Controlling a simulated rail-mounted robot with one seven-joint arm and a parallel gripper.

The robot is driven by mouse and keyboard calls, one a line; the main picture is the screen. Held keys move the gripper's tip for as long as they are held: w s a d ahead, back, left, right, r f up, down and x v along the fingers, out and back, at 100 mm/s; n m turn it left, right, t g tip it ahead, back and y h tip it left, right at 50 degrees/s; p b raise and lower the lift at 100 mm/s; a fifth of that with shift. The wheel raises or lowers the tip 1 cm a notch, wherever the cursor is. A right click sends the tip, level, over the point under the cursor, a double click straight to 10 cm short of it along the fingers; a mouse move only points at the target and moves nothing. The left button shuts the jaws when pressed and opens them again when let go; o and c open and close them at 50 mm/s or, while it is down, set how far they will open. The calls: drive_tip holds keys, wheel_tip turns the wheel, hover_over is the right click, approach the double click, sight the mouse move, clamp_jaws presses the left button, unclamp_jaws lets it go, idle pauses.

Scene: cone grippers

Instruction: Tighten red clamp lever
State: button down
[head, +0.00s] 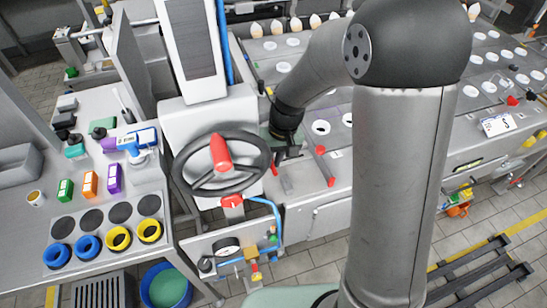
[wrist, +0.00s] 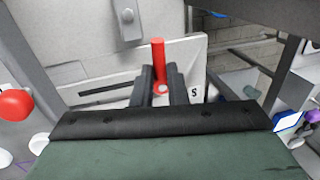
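The red clamp lever (wrist: 158,60) shows in the wrist view as a red bar with a round, pale-centred end, in front of a pale panel. My gripper (wrist: 161,72) has its two dark fingers on either side of it. The fingers stand a little apart with the lever between them; whether they press on it I cannot tell. In the head view my gripper (head: 286,153) points down at the machine, right of the black handwheel. A small red part (head: 273,169) shows just below it, partly hidden by it. Another red lever (head: 325,166) stands to its right.
The black handwheel (head: 220,163) with a red knob (head: 220,152) is close on the left. A red fitting (head: 232,201) and blue hose lie below it. A bench (head: 88,190) with coloured boxes and rings is at left. A conveyor with cones runs behind.

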drive_tip(key=shift+w+m, duration=0.1)
drive_tip(key=shift+m, duration=0.2)
drive_tip(key=shift+a+m+t+b, duration=0.2)
drive_tip(key=shift+m+t+b, duration=0.35)
drive_tip(key=shift+m, duration=0.55)
drive_tip(key=shift+a+r+m+b, duration=0.1)
drive_tip(key=shift+m+b, duration=0.05)
drive_tip(key=shift+m, duration=0.6)
drive_tip(key=shift+a+r+m+b, duration=0.1)
drive_tip(key=shift+m+b, duration=0.05)
drive_tip(key=shift+m, duration=0.6)
drive_tip(key=c, duration=1.5)
unclamp_jaws()
drive_tip(key=shift+o, duration=0.2)
drive_tip(key=shift+f, duration=0.1)
drive_tip(key=s+d+r+b, duration=0.1)
drive_tip(key=d+r, duration=0.2)
drive_tip(key=r, duration=1.4)
drive_tip(key=shift+d, duration=0.15)
